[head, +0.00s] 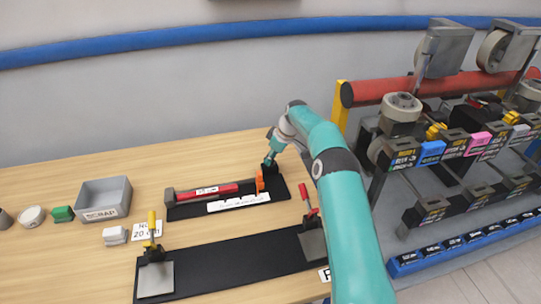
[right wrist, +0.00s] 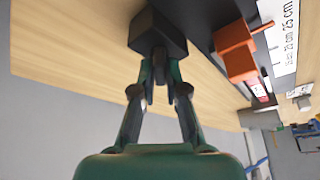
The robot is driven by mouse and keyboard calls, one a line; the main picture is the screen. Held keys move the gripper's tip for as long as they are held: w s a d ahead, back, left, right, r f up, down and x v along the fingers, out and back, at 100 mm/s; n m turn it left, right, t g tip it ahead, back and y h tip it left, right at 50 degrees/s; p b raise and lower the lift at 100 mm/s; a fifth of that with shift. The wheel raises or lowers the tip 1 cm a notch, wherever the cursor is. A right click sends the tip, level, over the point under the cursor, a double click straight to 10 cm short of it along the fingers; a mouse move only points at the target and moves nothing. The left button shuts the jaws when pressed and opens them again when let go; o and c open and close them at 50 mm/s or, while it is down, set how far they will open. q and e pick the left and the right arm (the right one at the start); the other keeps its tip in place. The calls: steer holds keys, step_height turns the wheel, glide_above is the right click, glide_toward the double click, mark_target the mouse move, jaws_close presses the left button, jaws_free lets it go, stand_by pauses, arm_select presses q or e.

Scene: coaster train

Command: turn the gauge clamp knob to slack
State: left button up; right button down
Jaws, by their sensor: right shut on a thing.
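The length gauge (head: 285,190) is a dark base on the table with a white scale strip (head: 238,203) along its front. An orange stop piece (head: 259,183) stands near its right end; it also shows in the right wrist view (right wrist: 237,55). A black block-shaped knob (right wrist: 158,32) stands beside the orange piece. My right gripper (head: 269,163) is at the gauge's back right end. In the right wrist view its fingers (right wrist: 160,78) are closed on the knob's near end. The knob's turn angle cannot be told. My left gripper is not in view.
A red bar (head: 212,191) lies along the gauge. A grey scrap bin (head: 103,197) stands left. A black mat (head: 225,265) with yellow-handled (head: 152,228) and red-handled (head: 307,200) clamps lies in front. A rack of labelled units (head: 430,152) stands right.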

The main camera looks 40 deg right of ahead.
steer(key=shift+n+y+p, duration=0.3)
steer(key=shift+n+p, duration=0.1)
steer(key=shift+n, duration=0.5)
steer(key=shift+d, duration=0.1)
steer(key=c, duration=1.2)
jaws_free()
steer(key=shift+r, duration=0.15)
steer(key=v, duration=1.1)
steer(key=shift+r, duration=0.4)
steer(key=shift+d+f, duration=0.1)
